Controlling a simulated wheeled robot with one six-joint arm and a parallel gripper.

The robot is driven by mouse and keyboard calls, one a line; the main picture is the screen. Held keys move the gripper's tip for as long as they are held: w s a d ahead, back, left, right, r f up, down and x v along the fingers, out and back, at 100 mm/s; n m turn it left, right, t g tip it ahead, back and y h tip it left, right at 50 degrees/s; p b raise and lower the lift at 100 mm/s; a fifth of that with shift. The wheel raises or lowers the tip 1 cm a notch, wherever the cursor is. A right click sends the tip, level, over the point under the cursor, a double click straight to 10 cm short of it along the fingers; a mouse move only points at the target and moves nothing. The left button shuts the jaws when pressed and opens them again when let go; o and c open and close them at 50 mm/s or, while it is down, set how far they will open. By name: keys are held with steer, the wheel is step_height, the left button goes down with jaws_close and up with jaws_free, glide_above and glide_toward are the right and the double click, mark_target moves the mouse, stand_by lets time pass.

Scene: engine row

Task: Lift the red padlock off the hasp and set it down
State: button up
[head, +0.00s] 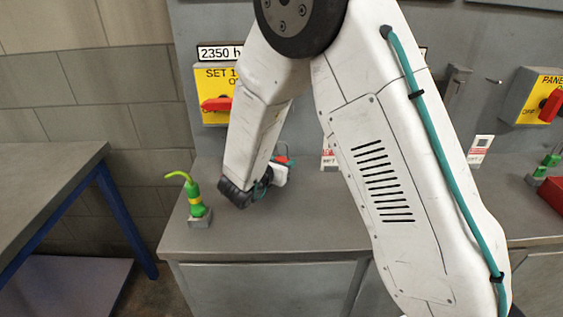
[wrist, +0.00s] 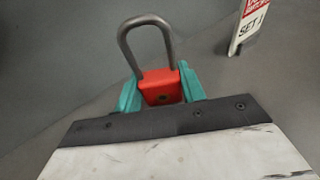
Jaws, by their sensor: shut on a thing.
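The red padlock (wrist: 161,88) with its grey metal shackle (wrist: 147,38) is in the wrist view. My gripper (wrist: 162,90) is shut on its red body, with a teal finger on each side. The shackle points away from the gripper and no hasp passes through it in this view. In the head view a small red part of the padlock (head: 281,159) shows beyond my wrist, low over the grey bench top. My arm hides most of the gripper there. I cannot tell whether the padlock touches the bench. The hasp is not clearly visible.
A green and yellow tool (head: 195,200) stands in a grey block on the bench (head: 300,225), left of my wrist. Yellow switch panels with red handles (head: 216,104) are on the grey wall. A white and red tag (wrist: 247,25) stands near the padlock.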

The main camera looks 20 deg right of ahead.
steer(key=o, duration=1.2)
steer(key=v, duration=0.7)
steer(key=shift+s+a+r, duration=0.1)
steer(key=shift+s+a, duration=0.15)
steer(key=shift+a, duration=0.1)
